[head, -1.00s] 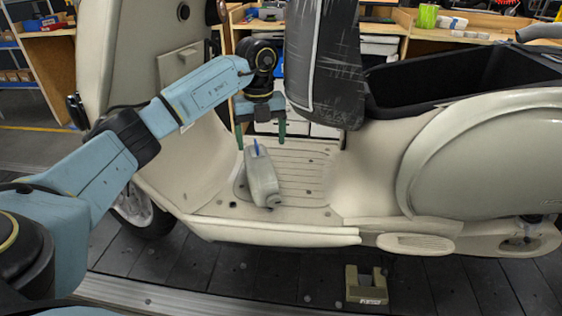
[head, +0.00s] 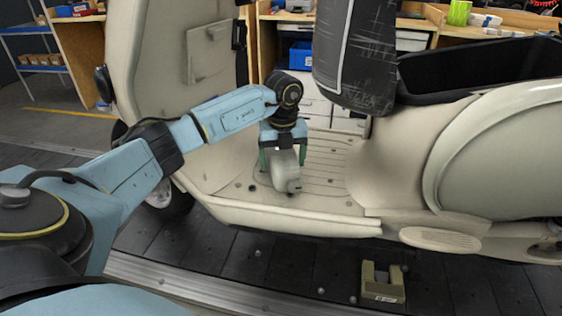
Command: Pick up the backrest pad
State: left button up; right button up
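The top of the object is hidden by the gripper. A khaki U-shaped block (head: 383,291) with a small label lies on the dark slats below the scooter. My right gripper is not in view.
The cream scooter (head: 500,165) fills the middle and right. Its black seat (head: 352,55) stands raised close to the right of my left wrist. The front shield (head: 180,80) rises on the left. Workbenches (head: 440,18) stand behind. The dark slats (head: 270,255) in front are mostly clear.

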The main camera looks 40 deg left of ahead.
pick_arm(q)
jog(key=shift+f, duration=0.8)
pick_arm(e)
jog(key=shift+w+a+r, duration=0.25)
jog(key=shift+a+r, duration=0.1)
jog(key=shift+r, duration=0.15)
pick_arm(q)
jog(key=shift+c, duration=0.3)
jog(key=shift+r, duration=0.1)
jog(key=c, duration=1.3)
jog(key=shift+r, duration=0.25)
notch_tip(320, 180, up, 10)
jog(key=shift+f+p, duration=0.25)
jog(key=shift+p, duration=0.95)
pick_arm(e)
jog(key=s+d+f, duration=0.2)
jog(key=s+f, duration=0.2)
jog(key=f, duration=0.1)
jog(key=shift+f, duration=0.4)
